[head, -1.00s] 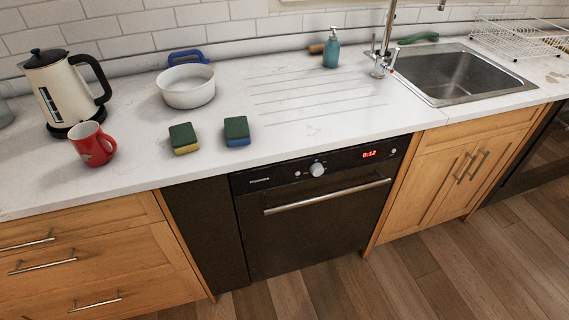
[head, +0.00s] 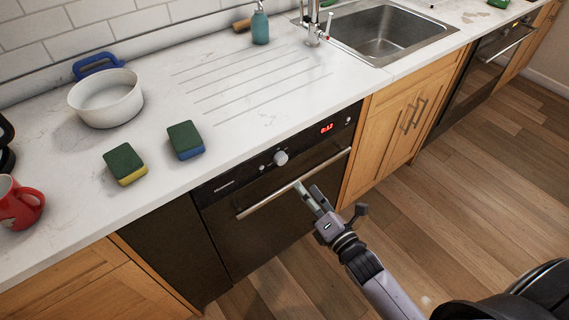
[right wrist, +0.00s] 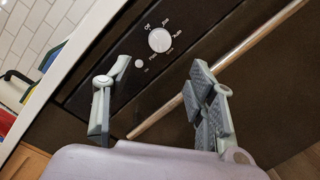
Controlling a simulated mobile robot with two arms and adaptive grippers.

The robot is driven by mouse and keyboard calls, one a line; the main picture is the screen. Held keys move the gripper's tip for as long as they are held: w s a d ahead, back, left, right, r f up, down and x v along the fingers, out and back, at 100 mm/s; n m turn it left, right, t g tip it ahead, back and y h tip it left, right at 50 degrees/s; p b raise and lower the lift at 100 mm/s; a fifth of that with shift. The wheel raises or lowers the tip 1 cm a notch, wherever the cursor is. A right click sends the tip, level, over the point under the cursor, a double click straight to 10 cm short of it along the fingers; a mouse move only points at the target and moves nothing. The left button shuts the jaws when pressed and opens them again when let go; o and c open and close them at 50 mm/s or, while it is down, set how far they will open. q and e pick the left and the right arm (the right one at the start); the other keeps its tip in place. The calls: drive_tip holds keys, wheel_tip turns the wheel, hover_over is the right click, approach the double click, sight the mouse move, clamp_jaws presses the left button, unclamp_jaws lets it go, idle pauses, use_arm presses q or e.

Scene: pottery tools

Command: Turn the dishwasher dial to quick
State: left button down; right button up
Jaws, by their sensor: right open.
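The dishwasher (head: 255,234) is a black built-in unit under the counter. Its silver dial (head: 281,157) sits on the black top panel, left of a red display (head: 327,128). In the right wrist view the dial (right wrist: 159,40) is a white-silver knob with small labels around it; which setting it points to is not clear. My right gripper (head: 309,191) is in front of the door, just below the handle (head: 290,185) in the head view. My left gripper is not in view.
The horizontal bar handle lies between my gripper and the panel in the head view. The wooden floor (head: 465,205) in front is clear.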

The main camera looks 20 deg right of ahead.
sight(283, 161)
drive_tip(key=x, duration=1.1)
drive_tip(key=shift+s, duration=0.1)
drive_tip(key=shift+c, duration=0.4)
drive_tip(key=c, duration=1.1)
